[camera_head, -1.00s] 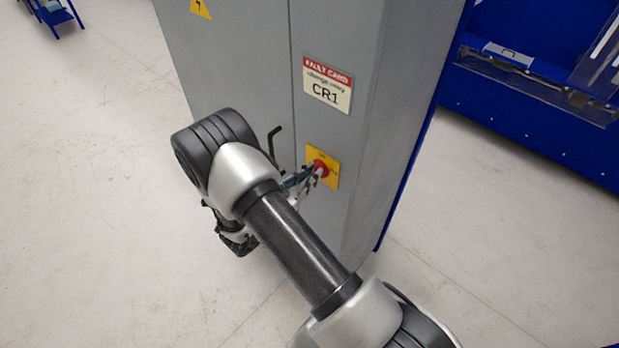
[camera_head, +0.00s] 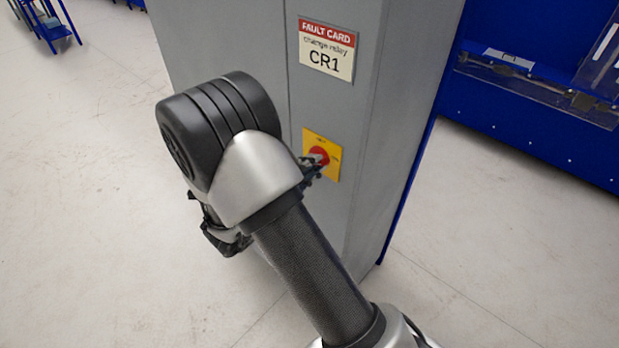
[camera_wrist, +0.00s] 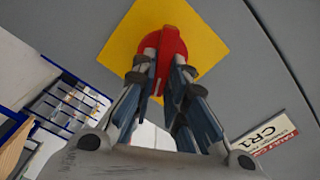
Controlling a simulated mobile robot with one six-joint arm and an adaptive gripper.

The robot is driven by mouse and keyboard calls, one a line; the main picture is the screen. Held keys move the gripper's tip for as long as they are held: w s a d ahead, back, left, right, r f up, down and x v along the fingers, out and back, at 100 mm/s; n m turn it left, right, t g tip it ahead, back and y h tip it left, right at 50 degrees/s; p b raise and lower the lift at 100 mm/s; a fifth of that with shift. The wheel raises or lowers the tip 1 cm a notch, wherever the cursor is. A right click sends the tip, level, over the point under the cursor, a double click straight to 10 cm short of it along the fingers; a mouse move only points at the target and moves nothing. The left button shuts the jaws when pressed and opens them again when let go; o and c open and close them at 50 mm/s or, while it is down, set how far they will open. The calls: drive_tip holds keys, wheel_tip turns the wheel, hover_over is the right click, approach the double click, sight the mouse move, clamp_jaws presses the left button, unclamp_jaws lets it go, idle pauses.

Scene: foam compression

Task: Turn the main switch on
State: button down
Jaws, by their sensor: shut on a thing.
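The main switch is a red rotary knob (camera_head: 319,155) on a yellow plate (camera_head: 333,173), mounted on the front of the grey cabinet (camera_head: 355,215). In the wrist view the red knob (camera_wrist: 172,44) stands in front of the yellow plate (camera_wrist: 212,30), with its grip bar between my fingers. My gripper (camera_wrist: 164,75) is shut on the red knob, one finger on each side. In the head view my gripper (camera_head: 312,168) is at the knob, partly hidden behind my arm. The plate's position markings are too small to read.
A fault card (camera_head: 326,49) reading "change relay CR1" is on the cabinet above the switch. A blue bench (camera_head: 530,115) stands at the right. A blue cart (camera_head: 45,22) is at the far left. The floor (camera_head: 90,190) on the left is clear.

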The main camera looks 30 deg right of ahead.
drive_tip(key=m+b, duration=0.2)
drive_tip(key=b, duration=0.2)
drive_tip(key=m+b, duration=0.3)
drive_tip(key=b, duration=0.1)
drive_tip(key=shift+f, duration=0.4)
drive_tip(key=shift+r+m+b, duration=0.15)
drive_tip(key=shift+m+b, duration=0.25)
drive_tip(key=shift+b, duration=0.05)
drive_tip(key=c, duration=1.6)
unclamp_jaws()
drive_tip(key=v, duration=1.2)
